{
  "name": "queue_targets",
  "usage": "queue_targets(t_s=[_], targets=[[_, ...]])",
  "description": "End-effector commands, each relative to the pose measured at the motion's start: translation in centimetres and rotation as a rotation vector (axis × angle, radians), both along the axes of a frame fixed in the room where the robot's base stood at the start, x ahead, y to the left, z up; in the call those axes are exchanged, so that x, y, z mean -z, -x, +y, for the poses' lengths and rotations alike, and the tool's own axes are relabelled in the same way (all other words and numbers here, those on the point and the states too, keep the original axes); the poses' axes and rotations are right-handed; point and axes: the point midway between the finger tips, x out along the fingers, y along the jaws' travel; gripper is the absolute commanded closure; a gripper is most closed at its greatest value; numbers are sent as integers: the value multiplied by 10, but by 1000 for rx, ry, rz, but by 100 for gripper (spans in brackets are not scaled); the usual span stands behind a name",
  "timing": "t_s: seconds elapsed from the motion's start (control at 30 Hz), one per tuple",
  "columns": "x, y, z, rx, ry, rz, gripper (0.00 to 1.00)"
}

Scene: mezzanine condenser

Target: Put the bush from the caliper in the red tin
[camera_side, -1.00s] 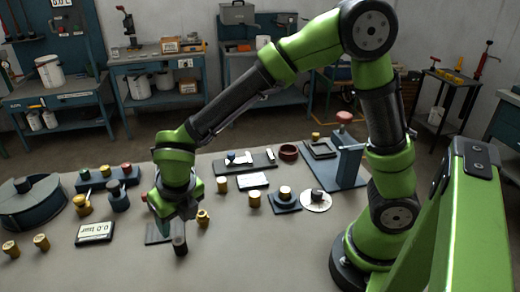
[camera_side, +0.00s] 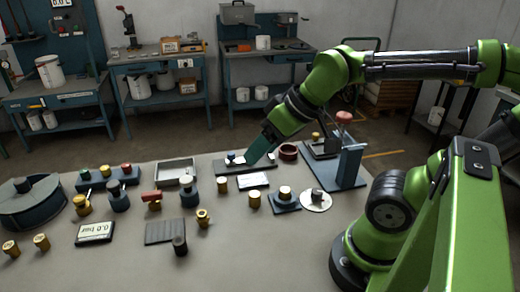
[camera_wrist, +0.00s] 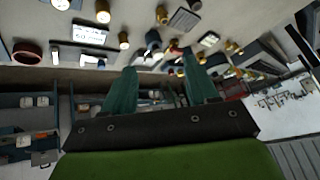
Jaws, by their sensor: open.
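The red tin (camera_side: 289,152), a low dark-red ring-like cup, stands at the back of the table. It also shows at the left of the wrist view (camera_wrist: 27,53). Left of it lies a long dark bar (camera_side: 212,168) that looks like the caliper, with a small white and blue piece (camera_side: 231,157) on it. I cannot make out clearly which part is the bush. My gripper (camera_side: 255,158) is tilted down over the bar, just right of that piece; contact cannot be told. In the wrist view its green fingers (camera_wrist: 160,80) are wide apart with nothing between them.
A white readout (camera_side: 252,181) lies in front of the bar. A blue stand with a red knob (camera_side: 348,155) rises to the right of the tin. A grey tray (camera_side: 176,173) and several brass and dark parts stand to the left.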

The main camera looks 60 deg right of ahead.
Motion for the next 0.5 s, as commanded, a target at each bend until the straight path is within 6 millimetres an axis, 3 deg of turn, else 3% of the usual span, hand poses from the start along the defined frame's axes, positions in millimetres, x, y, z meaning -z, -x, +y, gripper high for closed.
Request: queue_targets(t_s=[0.17, 0.5], targets=[[-4, 11, -5, 205, -168, -8, 37], [-4, 12, -5, 227, -187, -7, 37]])
